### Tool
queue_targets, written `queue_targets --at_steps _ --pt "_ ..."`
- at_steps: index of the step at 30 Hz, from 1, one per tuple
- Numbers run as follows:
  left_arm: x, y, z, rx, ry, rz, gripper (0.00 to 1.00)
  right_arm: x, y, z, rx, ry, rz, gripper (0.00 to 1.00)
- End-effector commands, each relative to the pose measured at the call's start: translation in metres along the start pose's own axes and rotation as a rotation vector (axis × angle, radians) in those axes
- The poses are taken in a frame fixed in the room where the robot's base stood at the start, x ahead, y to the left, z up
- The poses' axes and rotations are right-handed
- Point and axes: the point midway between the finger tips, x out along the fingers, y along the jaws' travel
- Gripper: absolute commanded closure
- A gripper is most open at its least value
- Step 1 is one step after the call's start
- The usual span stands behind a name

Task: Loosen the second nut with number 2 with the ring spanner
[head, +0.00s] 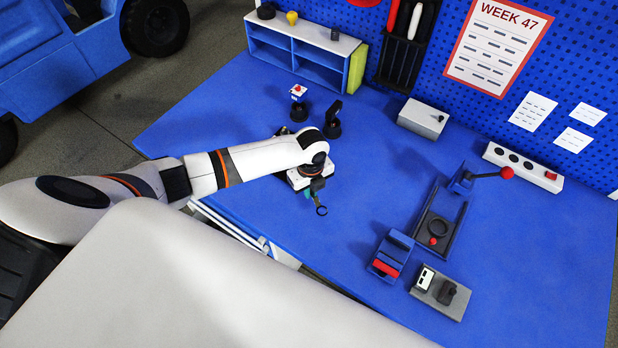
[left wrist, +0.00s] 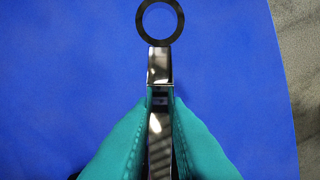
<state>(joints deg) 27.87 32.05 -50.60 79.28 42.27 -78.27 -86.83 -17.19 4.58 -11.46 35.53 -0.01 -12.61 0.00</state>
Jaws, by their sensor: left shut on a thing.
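My left gripper (head: 314,188) is over the blue bench, left of its middle. In the left wrist view, its teal fingers (left wrist: 160,125) are shut on the shiny handle of the ring spanner (left wrist: 158,65). The spanner's dark ring points away from the fingers and is empty, with only blue bench top seen through it. In the head view the ring (head: 321,210) shows just below the gripper, apart from the fixtures. No number 2 can be read, and I cannot tell which part is the second nut. My right gripper is not in view.
A dark vise-like fixture (head: 414,228) with a ring and red knob stands right of centre on the blue bench (head: 350,260). A grey plate (head: 453,306) with small blocks lies in front. Two small stands (head: 333,122) are behind my gripper. The bench between gripper and fixture is clear.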

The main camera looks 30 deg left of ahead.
Motion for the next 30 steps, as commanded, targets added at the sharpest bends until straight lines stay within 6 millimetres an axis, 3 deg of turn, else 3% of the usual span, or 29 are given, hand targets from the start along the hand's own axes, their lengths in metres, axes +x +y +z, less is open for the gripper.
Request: queue_targets --at_steps 10,30 --pt "-0.001 0.028 -0.002 -0.241 -0.002 0.001 1.00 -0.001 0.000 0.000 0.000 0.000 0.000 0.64" --pt "-0.027 0.027 -0.003 -0.244 0.000 0.001 1.00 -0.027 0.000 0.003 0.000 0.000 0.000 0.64"
